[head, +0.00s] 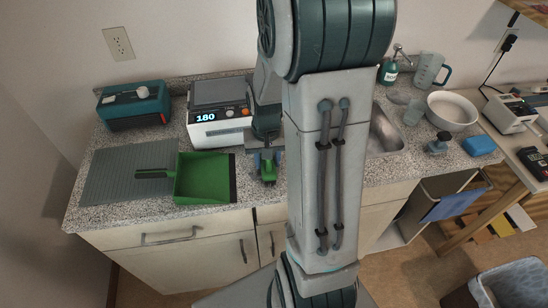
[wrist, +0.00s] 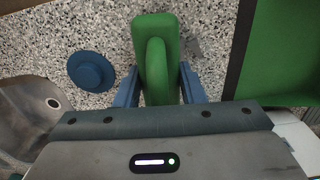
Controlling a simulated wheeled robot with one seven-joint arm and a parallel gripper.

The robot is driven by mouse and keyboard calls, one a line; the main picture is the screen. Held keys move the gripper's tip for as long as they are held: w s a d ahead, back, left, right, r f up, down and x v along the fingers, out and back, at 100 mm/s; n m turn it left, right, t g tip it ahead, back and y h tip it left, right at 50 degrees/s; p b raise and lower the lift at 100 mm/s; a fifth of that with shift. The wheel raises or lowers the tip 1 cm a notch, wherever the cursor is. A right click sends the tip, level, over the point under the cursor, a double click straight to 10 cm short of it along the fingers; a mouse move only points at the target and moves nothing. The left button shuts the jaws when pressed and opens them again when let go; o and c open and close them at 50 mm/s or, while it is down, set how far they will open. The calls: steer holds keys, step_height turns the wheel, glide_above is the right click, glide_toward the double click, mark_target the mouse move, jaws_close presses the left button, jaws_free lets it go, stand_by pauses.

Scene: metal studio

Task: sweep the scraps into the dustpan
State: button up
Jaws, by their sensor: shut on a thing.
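My gripper (head: 266,157) is shut on a green brush (head: 268,174), low over the speckled counter just right of the dustpan in the head view. In the wrist view the blue fingers (wrist: 158,88) stand on both sides of the brush's handle (wrist: 155,60). I cannot tell whether the bristles touch the counter. The green dustpan (head: 203,178) lies flat, its dark lip facing the brush; it also shows at the right of the wrist view (wrist: 280,60). A small grey piece (wrist: 194,47), perhaps a scrap, lies between brush and dustpan. Other scraps are not distinguishable.
A grey ribbed mat (head: 118,172) lies left of the dustpan. A scale-like device (head: 220,115) and a teal box (head: 133,105) stand behind. A blue round knobbed disc (wrist: 91,72) lies near the brush. The sink (head: 387,135) is to the right; my arm hides the middle counter.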

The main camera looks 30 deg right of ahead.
steer(key=shift+w+a+r, duration=0.1)
steer(key=shift+w+a, duration=0.75)
steer(key=shift+a, duration=1.35)
steer(key=shift+w+a+r, duration=0.1)
steer(key=shift+w+a, duration=0.75)
steer(key=shift+a, duration=1.35)
steer(key=shift+w+a, duration=0.85)
steer(key=shift+a, duration=1.35)
steer(key=shift+w+a+r, duration=0.1)
steer(key=shift+r, duration=0.1)
steer(key=shift+r+p, duration=1.85)
steer(key=shift+r, duration=0.7)
